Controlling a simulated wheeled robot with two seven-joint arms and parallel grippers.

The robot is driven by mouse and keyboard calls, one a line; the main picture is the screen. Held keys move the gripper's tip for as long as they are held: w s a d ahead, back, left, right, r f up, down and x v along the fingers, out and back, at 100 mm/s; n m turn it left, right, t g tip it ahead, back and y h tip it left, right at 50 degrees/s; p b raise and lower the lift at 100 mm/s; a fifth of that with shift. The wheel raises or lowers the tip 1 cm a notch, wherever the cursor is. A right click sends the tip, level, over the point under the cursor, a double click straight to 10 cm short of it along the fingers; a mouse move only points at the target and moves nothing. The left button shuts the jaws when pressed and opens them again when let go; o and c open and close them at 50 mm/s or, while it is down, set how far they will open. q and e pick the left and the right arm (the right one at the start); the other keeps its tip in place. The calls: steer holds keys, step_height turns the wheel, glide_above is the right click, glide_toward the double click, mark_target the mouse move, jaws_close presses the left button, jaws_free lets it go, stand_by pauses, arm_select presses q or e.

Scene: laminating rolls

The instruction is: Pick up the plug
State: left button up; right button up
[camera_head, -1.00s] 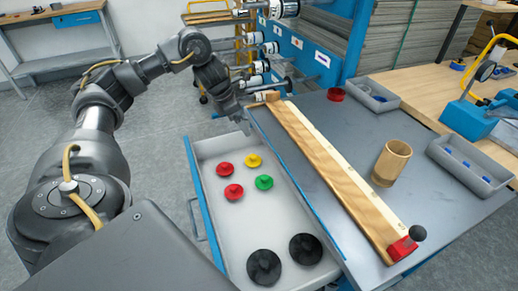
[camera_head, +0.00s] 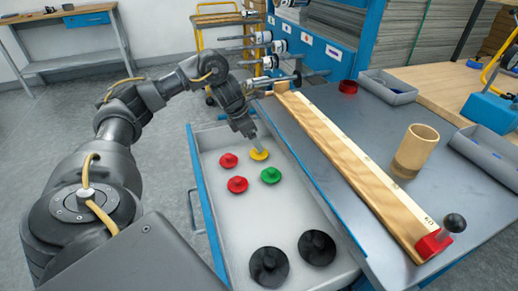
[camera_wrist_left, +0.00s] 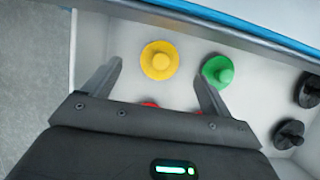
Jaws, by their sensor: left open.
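Several plugs lie in the open drawer (camera_head: 225,230). A yellow plug (camera_head: 259,155) is at its far end, with a green plug (camera_head: 270,175) and two red plugs (camera_head: 228,160) nearer. Two large black plugs (camera_head: 269,266) lie at the near end. My left gripper (camera_head: 257,146) is open and empty, reaching down over the drawer close to the yellow plug. In the left wrist view the yellow plug (camera_wrist_left: 160,60) shows ahead, between the spread fingers, and the green plug (camera_wrist_left: 217,70) is by the right finger. The red plugs are mostly hidden there by the gripper body.
A grey worktop right of the drawer holds a long wooden bar (camera_head: 350,165) with a red end piece, a wooden cup (camera_head: 414,151) and a grey tray (camera_head: 388,87). The drawer's middle is clear. Rolls on a blue rack (camera_head: 335,50) stand behind.

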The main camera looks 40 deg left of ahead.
arm_select(q)
steer(key=shift+w+f, duration=0.1)
steer(key=shift+f, duration=0.35)
arm_select(e)
steer(key=shift+s+r, duration=0.15)
steer(key=shift+r, duration=0.25)
arm_select(q)
steer(key=b+x, duration=0.1)
steer(key=x, duration=0.3)
steer(key=shift+d+f, duration=0.15)
steer(key=shift+f, duration=0.05)
steer(key=shift+w+f, duration=0.15)
steer(key=shift+f, duration=0.15)
arm_select(e)
steer(key=shift+r+t, duration=0.3)
steer(key=shift+r, duration=0.5)
arm_select(q)
steer(key=c, duration=1)
